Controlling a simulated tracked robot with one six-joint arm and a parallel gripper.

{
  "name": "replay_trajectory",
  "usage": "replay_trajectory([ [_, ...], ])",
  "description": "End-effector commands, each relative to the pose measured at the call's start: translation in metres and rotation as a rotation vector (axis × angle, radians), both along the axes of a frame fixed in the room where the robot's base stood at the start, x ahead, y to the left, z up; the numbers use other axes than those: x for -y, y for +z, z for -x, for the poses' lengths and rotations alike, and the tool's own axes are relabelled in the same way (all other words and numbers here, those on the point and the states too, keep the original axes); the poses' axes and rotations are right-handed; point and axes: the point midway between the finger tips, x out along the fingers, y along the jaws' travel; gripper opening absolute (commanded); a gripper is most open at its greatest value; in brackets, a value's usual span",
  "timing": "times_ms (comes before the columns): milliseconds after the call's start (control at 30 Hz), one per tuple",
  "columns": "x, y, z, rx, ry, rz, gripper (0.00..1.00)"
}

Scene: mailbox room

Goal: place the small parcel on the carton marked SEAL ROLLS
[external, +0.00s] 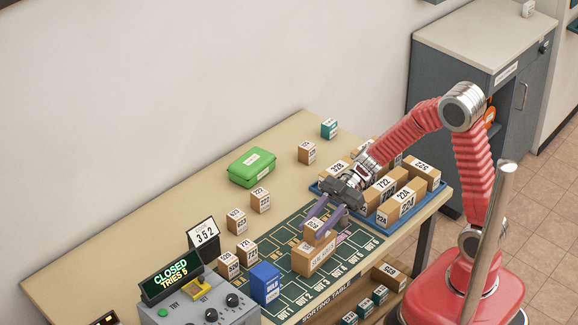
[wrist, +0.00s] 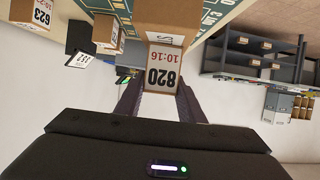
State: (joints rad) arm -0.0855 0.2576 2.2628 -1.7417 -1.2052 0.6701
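The small parcel (external: 315,228) is a brown box with a white label. It sits at the top of the carton marked SEAL ROLLS (external: 302,262), a larger brown box on the green mat. In the wrist view the small parcel (wrist: 163,75) shows an upside-down label with 820 and 10:16, and the carton (wrist: 165,18) is just beyond it. My gripper (external: 324,222) has its purple fingers at either side of the parcel. In the wrist view the fingertips (wrist: 160,88) lie close against both its sides. The contact between parcel and carton is partly hidden.
A blue tray (external: 368,222) of several parcels lies right behind my gripper. A green box (external: 252,167) and several small parcels stand on the table's left and back. A blue box (external: 265,283) and a grey control console (external: 195,305) stand at the front left.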

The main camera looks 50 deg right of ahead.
Motion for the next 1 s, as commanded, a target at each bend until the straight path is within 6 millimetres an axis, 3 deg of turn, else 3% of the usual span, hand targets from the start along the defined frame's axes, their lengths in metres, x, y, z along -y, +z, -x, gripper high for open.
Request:
replay_trajectory([
  [267, 0.0, 0.0, 0.0, 0.0, 0.0, 0.0, 0.54],
  [600, 0.0, 0.003, 0.0, 0.001, -0.001, 0.0, 0.54],
  [1000, 0.042, 0.02, -0.001, 0.002, -0.004, 0.0, 0.54],
])
